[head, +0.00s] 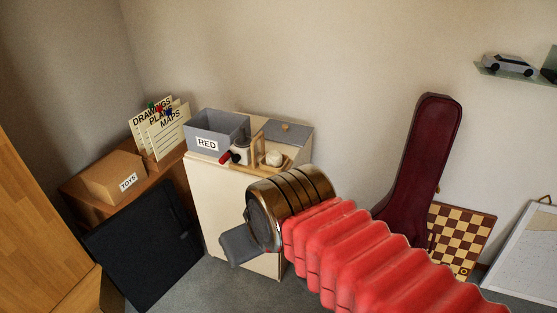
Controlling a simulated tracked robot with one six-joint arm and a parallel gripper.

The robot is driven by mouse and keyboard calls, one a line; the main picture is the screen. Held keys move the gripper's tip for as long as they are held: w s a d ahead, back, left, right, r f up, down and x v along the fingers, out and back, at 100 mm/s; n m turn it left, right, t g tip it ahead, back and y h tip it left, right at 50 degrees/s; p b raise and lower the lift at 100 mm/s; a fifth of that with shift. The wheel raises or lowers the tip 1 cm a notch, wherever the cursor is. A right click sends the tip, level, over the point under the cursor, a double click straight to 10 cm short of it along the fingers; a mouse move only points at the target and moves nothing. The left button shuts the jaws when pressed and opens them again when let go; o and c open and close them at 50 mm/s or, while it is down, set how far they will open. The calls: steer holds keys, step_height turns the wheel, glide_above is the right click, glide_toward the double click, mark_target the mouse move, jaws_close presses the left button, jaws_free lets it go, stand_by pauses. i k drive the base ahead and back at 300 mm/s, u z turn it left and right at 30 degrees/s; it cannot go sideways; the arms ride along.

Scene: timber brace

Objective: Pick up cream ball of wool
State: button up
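My arm, with red bellows and a brass-coloured banded section, reaches in from the lower right, in front of the cabinet. A grey part at its end, probably my gripper (240,247), is low and in front of the cabinet, apart from the ball. Its fingers cannot be made out.
A grey box labelled RED (207,144) and a pale object with a red handle (238,154) stand left of the ball. A grey lidded box (288,132) is behind it. A dark red instrument case (422,165) leans on the wall at right.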

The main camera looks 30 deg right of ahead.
mark_target(274, 158)
steer(key=i, duration=1)
